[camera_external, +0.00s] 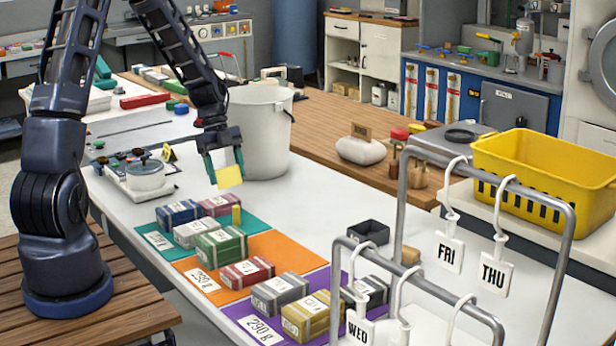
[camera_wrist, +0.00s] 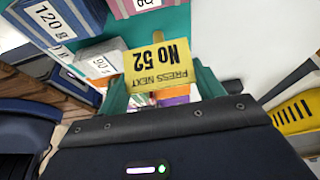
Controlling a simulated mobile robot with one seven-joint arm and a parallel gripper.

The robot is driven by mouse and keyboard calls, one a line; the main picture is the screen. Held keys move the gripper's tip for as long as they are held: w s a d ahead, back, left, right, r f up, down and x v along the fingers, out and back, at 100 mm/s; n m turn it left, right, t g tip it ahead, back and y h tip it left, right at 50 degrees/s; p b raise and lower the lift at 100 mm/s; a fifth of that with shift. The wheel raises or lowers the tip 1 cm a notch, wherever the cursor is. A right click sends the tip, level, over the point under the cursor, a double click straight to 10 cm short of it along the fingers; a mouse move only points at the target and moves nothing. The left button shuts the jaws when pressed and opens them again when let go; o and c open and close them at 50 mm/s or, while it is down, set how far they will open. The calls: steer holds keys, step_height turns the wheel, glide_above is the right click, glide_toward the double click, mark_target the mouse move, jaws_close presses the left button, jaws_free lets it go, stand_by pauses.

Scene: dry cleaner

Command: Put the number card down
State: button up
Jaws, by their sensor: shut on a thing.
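The number card is a yellow card (camera_external: 229,176) held at the tip of my gripper (camera_external: 224,163) above the white table, left of the middle in the external view. In the wrist view the card (camera_wrist: 160,66) reads "No 52" and "PRESS NEXT", upside down. My gripper (camera_wrist: 162,98) has green fingers and is shut on the card. The card hangs in the air, over or near the back edge of the teal mat (camera_external: 255,224). What lies directly under it is partly hidden.
Several labelled packs, such as a green one (camera_external: 221,246), stand on the teal, orange and purple mats. A white bucket (camera_external: 262,135) stands close behind my gripper. A scale with a pot (camera_external: 145,177) is at left. A metal rack (camera_external: 405,200) with day tags stands at front right.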

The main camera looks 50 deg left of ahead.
steer(key=shift+f, duration=4.8)
steer(key=o, duration=0.9)
steer(key=shift+f, duration=0.1)
steer(key=shift+o, duration=0.2)
